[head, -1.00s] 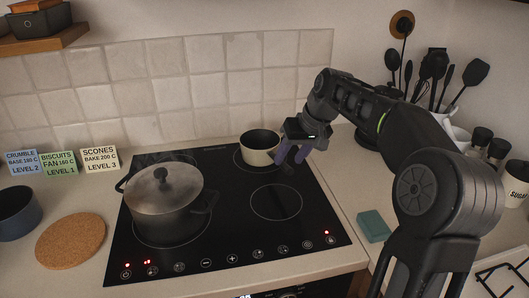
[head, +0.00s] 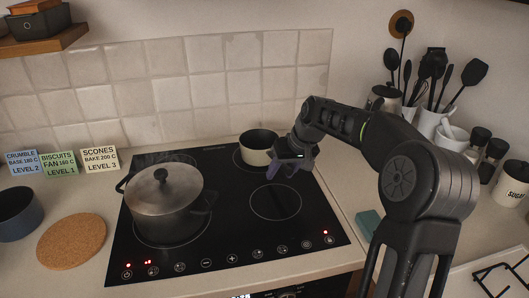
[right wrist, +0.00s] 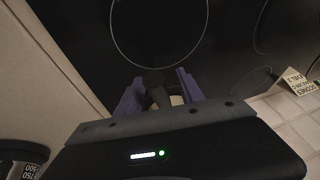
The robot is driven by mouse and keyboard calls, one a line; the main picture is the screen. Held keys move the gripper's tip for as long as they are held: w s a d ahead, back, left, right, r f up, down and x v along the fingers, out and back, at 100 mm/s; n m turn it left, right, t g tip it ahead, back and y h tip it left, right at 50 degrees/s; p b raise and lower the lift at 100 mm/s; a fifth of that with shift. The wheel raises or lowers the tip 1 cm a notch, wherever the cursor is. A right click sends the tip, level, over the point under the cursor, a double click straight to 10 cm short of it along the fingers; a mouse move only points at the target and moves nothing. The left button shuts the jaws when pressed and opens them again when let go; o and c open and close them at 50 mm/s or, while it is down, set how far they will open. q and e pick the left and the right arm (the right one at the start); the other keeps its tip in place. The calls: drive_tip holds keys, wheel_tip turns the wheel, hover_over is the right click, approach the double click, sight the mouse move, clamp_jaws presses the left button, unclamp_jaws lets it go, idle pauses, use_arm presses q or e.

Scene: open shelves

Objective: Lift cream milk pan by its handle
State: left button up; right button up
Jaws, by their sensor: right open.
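The cream milk pan (head: 257,152) with a dark inside stands on the back right ring of the hob. My right gripper (head: 281,168) is at its right side, on the near side. Its purple fingers are open. In the right wrist view, a dark handle (right wrist: 160,97) shows between the two open fingers (right wrist: 160,90), with a small patch of cream (right wrist: 177,100) beside it. My wrist body hides most of the pan there. I cannot tell whether a finger touches the handle. My left gripper is not in view.
A large grey lidded pot (head: 160,203) stands on the left of the black hob (head: 235,240). The front right ring (head: 276,203) is empty. A teal sponge (head: 368,224), utensils in a pot (head: 428,122) and shakers (head: 481,140) are to the right. The tiled wall is behind.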

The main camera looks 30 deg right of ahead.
drive_tip(key=shift+w+f, duration=0.2)
drive_tip(key=shift+f, duration=0.25)
drive_tip(key=shift+c, duration=0.6)
clamp_jaws()
drive_tip(key=shift+r, duration=0.15)
idle(0.7)
